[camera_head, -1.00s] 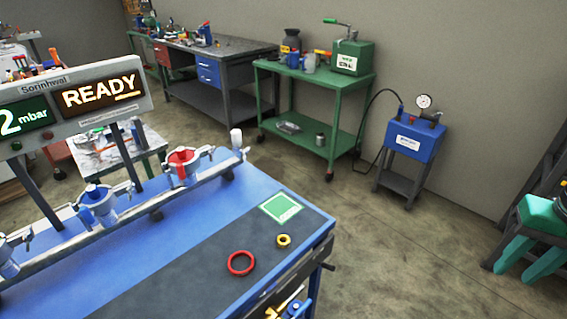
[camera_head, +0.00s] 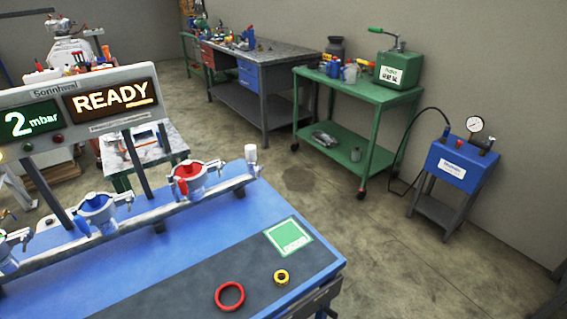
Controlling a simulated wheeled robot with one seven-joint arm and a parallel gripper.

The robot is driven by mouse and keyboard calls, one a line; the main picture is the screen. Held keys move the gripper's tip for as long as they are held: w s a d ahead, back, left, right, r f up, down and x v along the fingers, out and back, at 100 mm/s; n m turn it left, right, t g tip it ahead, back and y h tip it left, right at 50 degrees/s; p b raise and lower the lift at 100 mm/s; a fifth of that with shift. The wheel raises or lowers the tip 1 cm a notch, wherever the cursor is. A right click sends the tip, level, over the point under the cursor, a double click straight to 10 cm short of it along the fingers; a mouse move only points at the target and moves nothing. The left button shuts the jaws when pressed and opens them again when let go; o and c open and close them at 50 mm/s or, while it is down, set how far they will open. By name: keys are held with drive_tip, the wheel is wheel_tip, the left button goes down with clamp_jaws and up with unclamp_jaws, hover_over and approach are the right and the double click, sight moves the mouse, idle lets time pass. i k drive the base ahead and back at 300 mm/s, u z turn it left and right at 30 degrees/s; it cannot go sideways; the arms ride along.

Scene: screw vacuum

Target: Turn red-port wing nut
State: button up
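The red port (camera_head: 190,180) is a grey clamp ring with a red inside, on the pale rail at the back of the blue bench. A small silvery piece (camera_head: 216,164) sticks out at its upper right and looks like its wing nut; it is too small to tell how it is turned. A similar port with blue parts (camera_head: 97,210) is to its left on the rail. My gripper is not in view.
The bench (camera_head: 205,233) carries a display (camera_head: 78,107) reading "2 mbar" and "READY" on posts behind the ports. A green square (camera_head: 289,239) lies at the bench's right end. A green cart (camera_head: 357,90) and a blue pump unit (camera_head: 461,163) stand beyond. Open floor lies between.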

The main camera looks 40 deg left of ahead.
sight(219, 168)
drive_tip(key=z, duration=0.55)
drive_tip(key=i, duration=1)
drive_tip(key=u, duration=2.1)
